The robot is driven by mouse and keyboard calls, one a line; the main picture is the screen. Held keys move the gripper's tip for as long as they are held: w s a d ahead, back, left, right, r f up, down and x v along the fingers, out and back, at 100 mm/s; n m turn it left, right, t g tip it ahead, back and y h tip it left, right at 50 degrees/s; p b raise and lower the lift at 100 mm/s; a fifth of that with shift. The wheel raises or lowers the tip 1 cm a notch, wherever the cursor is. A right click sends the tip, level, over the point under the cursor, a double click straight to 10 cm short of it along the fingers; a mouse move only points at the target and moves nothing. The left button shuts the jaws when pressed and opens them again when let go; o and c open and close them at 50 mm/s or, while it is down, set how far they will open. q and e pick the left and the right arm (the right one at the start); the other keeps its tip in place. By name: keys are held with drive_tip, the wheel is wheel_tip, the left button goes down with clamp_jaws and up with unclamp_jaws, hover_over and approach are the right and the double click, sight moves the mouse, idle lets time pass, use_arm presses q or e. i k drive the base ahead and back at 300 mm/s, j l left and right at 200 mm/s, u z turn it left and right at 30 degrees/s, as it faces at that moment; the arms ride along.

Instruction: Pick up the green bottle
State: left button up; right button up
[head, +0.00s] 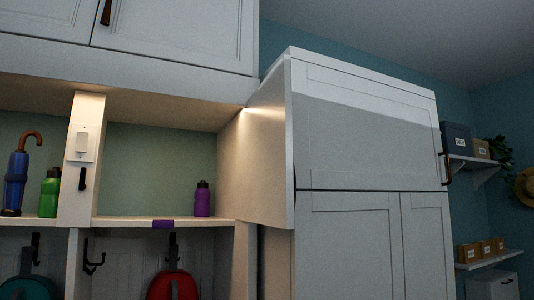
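The green bottle (50,193) stands upright on the cubby shelf at the left, in the left compartment. It has a dark cap and stands just right of a blue umbrella (17,180) with a brown hooked handle. A white divider post (82,160) is right beside it. Neither of my grippers shows in the head view.
A purple bottle (203,199) stands in the compartment right of the post, with a small purple item (163,224) at the shelf's front edge. Bags hang on hooks below. White cabinets (365,150) fill the right. Wall shelves (475,162) hold boxes.

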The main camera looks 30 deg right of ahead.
sight(50, 189)
drive_tip(key=l+u, duration=0.15)
drive_tip(key=l, duration=0.75)
drive_tip(key=l+u, duration=0.15)
drive_tip(key=l, duration=0.75)
drive_tip(key=k+l+u, duration=0.15)
drive_tip(key=l, duration=0.7)
drive_tip(key=j+u, duration=0.5)
drive_tip(key=j, duration=0.2)
drive_tip(key=j+z, duration=0.15)
drive_tip(key=z, duration=0.8)
drive_tip(key=i+j+z, duration=0.15)
drive_tip(key=j+z, duration=0.6)
drive_tip(key=j, duration=0.25)
drive_tip(key=j+z, duration=0.25)
drive_tip(key=j, duration=0.8)
